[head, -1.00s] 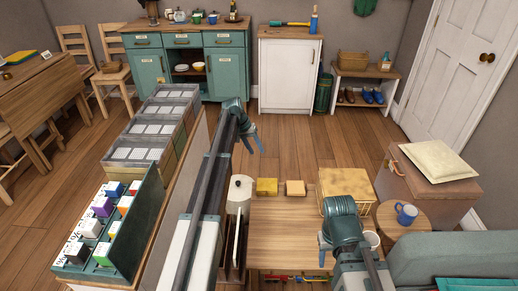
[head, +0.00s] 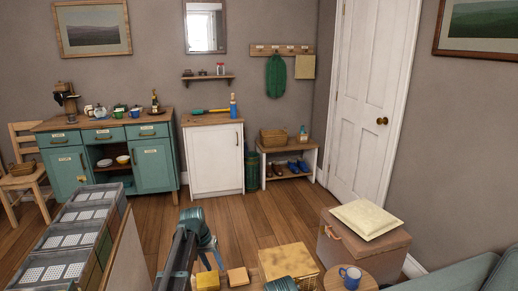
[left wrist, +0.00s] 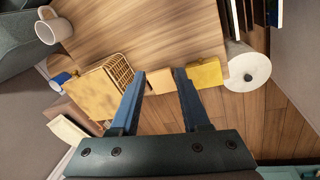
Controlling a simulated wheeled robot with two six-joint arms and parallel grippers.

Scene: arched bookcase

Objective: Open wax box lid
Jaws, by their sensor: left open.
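No label in view tells me which box is the wax box. A yellow block (head: 208,281) and a tan block (head: 238,277) sit side by side on a wooden table; they also show in the left wrist view as yellow (left wrist: 204,73) and tan (left wrist: 160,80). A larger yellow-topped box (head: 288,261) stands to their right, apparently with a wire basket (left wrist: 119,73) beside it. My left gripper (head: 212,262) is open and empty, its fingers (left wrist: 160,95) apart in front of the tan block in the wrist view. My right wrist shows at the bottom edge; its fingers are hidden.
A white roll (left wrist: 247,72) stands beside the yellow block. A white mug (left wrist: 53,27) is on the table's other side. A blue mug (head: 350,277) sits on a round stool. A chest with a cushion (head: 367,218) stands behind. The floor beyond is clear.

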